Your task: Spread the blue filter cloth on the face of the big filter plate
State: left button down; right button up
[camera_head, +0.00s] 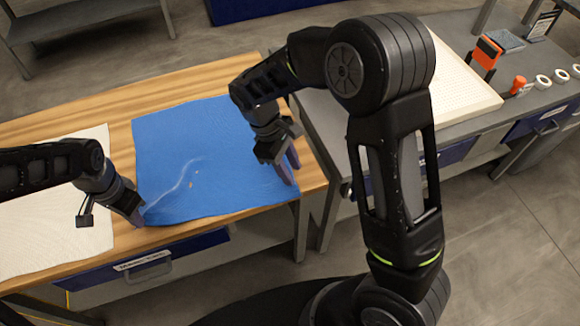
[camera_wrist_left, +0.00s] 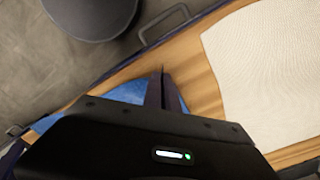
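The blue filter cloth (camera_head: 205,140) lies mostly flat on the wooden table, with a pale crease running in from its near left corner. My left gripper (camera_head: 138,212) is at that corner; its fingers (camera_wrist_left: 164,90) look closed together there, with some blue cloth (camera_wrist_left: 128,93) beside them in the left wrist view. The exact pinch is hidden. My right gripper (camera_head: 287,168) points down at the cloth's right edge near the near right corner, its fingers apart. The big filter plate (camera_head: 462,95), cream with a dotted face, lies on the grey bench at right, partly hidden by my right arm.
A white cloth (camera_head: 50,225) lies on the left of the wooden table (camera_head: 95,108) and also shows in the left wrist view (camera_wrist_left: 270,70). An orange-and-black tool (camera_head: 486,53), an orange item (camera_head: 519,85) and white rings (camera_head: 543,81) sit on the grey bench (camera_head: 455,30) beyond the plate.

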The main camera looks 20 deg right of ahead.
aim_at(294, 188)
jog(key=o, duration=0.4)
jog(key=r, duration=0.1)
jog(key=w+a+r, duration=0.1)
jog(key=r, duration=0.1)
jog(key=w+a+r, duration=0.1)
jog(key=shift+w+a+r, duration=0.2)
jog(key=shift+a, duration=0.05)
jog(key=shift+f, duration=0.1)
jog(key=shift+x, duration=4.95)
jog(key=shift+c, duration=0.3)
